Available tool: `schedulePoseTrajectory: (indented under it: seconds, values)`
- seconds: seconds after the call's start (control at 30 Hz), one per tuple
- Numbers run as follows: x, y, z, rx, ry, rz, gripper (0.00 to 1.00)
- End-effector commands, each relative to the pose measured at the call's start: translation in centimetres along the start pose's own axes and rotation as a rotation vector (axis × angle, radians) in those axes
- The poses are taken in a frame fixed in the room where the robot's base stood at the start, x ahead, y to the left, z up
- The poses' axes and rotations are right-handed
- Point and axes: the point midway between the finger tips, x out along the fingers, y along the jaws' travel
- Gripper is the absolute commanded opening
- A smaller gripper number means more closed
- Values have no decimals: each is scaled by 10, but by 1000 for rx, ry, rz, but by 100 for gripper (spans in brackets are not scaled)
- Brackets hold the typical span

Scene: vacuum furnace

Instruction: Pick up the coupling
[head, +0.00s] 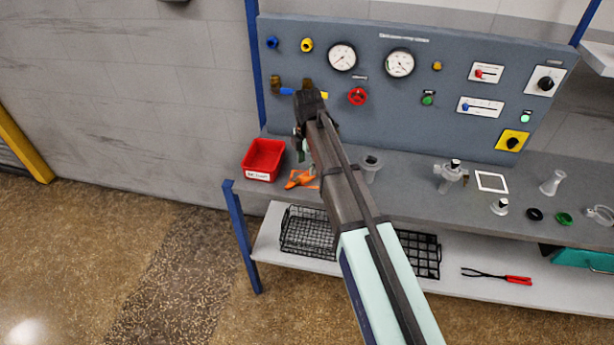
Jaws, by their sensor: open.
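I cannot tell for sure which part is the coupling. Candidates on the grey bench (410,203) are a grey flanged fitting (370,167) just right of my arm, a grey metal fitting with a side port and black top (451,175), and a pale flanged tube piece (552,182) at the right. My gripper (300,152) is at the left of the bench, pointing down above the back of an orange object (299,180). It is open, with nothing visible between its fingers. My arm hides part of the bench.
A red bin (263,160) stands left of my gripper. Behind rises a blue-grey panel (420,120) with gauges, knobs and a red valve wheel (357,96). Small rings and fittings lie at the right. Wire baskets (308,231) and red-handled tongs (497,275) lie on the lower shelf.

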Motion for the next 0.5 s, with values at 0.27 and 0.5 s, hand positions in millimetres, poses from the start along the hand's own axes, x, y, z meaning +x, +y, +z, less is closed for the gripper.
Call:
schedulePoseTrajectory:
  seconds: [0.27,0.5]
  values:
    - [21,0,0,0,1,-2,60]
    - [47,0,0,0,1,-1,60]
